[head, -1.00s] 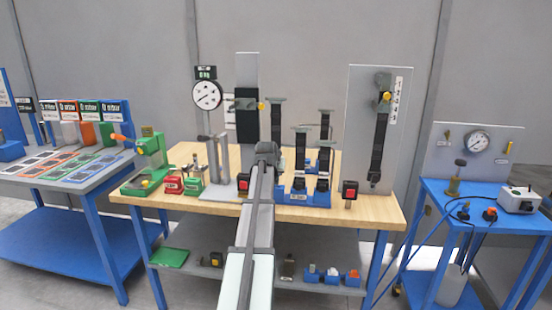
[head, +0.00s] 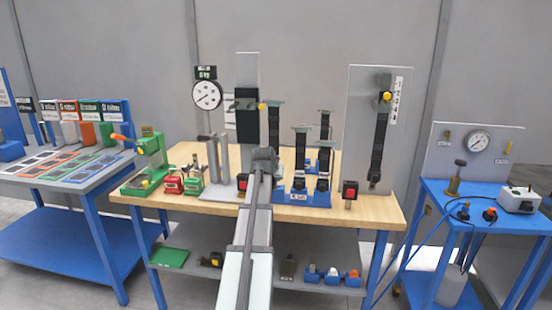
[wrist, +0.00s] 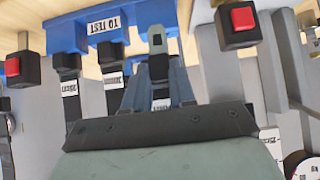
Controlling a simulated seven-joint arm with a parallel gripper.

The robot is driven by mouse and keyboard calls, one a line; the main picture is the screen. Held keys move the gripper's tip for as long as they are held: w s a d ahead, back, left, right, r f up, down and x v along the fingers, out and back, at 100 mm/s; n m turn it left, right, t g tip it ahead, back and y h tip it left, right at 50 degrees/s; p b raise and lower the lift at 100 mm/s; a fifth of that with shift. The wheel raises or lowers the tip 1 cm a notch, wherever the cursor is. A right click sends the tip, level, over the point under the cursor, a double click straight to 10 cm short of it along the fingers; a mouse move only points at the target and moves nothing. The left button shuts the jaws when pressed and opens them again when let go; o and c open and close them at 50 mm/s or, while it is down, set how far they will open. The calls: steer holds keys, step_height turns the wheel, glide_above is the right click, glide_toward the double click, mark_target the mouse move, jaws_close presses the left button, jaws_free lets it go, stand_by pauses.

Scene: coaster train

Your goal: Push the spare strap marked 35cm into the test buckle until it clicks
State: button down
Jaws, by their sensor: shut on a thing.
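My gripper (head: 264,158) is at the front middle of the bench, left of the blue TO TEST rack (head: 302,197). In the wrist view its fingers (wrist: 159,78) are shut on a black strap end with a grey metal tongue (wrist: 157,40). The held strap (head: 274,125) rises upright behind the gripper; its length mark is not readable. Other straps (head: 300,158) stand in the rack. One black buckle with a red button (head: 242,182) is just left of the gripper, also in the wrist view (wrist: 240,22). Another (head: 349,190) stands right of the rack. I cannot tell which is the test buckle.
A grey upright plate (head: 247,75) and a round dial (head: 207,94) stand behind on the left. A strap board (head: 362,125) stands at the right. Red and green boxes (head: 183,183) and a green fixture (head: 150,160) occupy the bench's left side.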

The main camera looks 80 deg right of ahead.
steer(key=shift+a, duration=0.15)
steer(key=w+a+r, duration=0.2)
steer(key=w+r, duration=0.1)
steer(key=w, duration=0.3)
steer(key=w+a+r, duration=0.3)
steer(key=w, duration=0.4)
steer(key=shift+w+r, duration=0.2)
steer(key=shift+w, duration=0.05)
steer(key=shift+a, duration=0.1)
steer(key=shift+d, duration=0.2)
steer(key=d+f, duration=0.2)
steer(key=d, duration=0.8)
steer(key=shift+d+f, duration=0.15)
steer(key=shift+d, duration=0.15)
stand_by(1.1)
